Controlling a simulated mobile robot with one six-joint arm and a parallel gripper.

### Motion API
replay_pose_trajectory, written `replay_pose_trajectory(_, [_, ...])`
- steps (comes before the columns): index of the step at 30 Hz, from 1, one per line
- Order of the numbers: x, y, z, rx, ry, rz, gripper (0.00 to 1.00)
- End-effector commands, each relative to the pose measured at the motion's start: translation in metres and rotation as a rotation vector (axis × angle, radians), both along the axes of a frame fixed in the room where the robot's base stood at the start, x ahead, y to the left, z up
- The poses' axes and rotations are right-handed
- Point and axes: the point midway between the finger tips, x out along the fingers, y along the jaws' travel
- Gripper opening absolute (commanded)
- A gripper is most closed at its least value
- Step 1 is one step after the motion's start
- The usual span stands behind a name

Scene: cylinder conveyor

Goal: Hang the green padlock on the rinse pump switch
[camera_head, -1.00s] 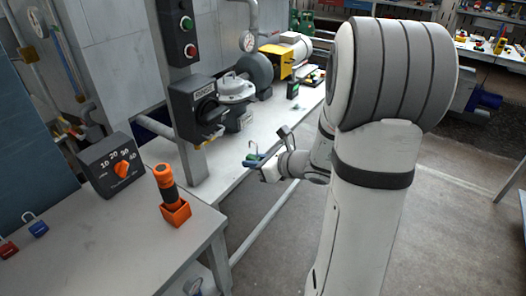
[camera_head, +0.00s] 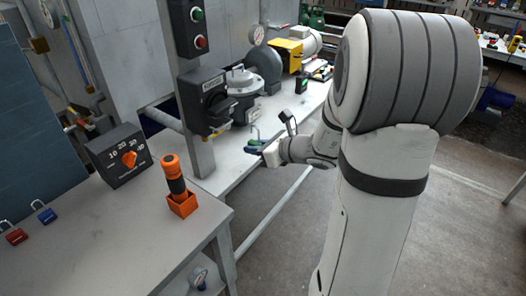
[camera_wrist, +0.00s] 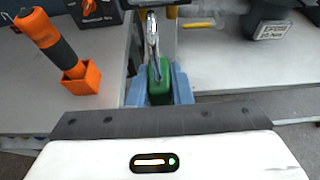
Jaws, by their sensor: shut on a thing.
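My gripper (camera_head: 256,146) is shut on the green padlock (camera_wrist: 159,82), with a blue-grey finger on each side of its body in the wrist view. The padlock's silver shackle (camera_wrist: 152,38) points up. In the head view the padlock (camera_head: 254,142) is small and partly hidden by the fingers. The rinse pump switch appears to be the black box with a rotary handle (camera_head: 207,100) on the grey post, up and left of my gripper. The padlock is apart from it. The switch's label is too small to read surely.
A timer box with an orange knob (camera_head: 117,155) and an orange flashlight in a holder (camera_head: 178,188) stand on the near table. A red padlock (camera_head: 14,236) and a blue padlock (camera_head: 44,212) lie at its left. A pump (camera_head: 243,80) stands behind the switch.

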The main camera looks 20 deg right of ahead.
Motion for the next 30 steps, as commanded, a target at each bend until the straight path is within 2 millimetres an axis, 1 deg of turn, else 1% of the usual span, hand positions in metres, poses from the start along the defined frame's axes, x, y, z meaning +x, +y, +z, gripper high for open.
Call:
replay_pose_trajectory(9, [0.026, 0.020, -0.001, -0.001, 0.000, 0.004, 0.00])
replay_pose_trajectory(18, [0.047, 0.034, -0.001, 0.000, -0.001, 0.001, 0.00])
replay_pose_trajectory(24, [0.053, 0.038, 0.000, -0.001, 0.001, -0.001, 0.00])
replay_pose_trajectory(30, [0.054, 0.039, 0.000, 0.000, 0.000, -0.001, 0.00])
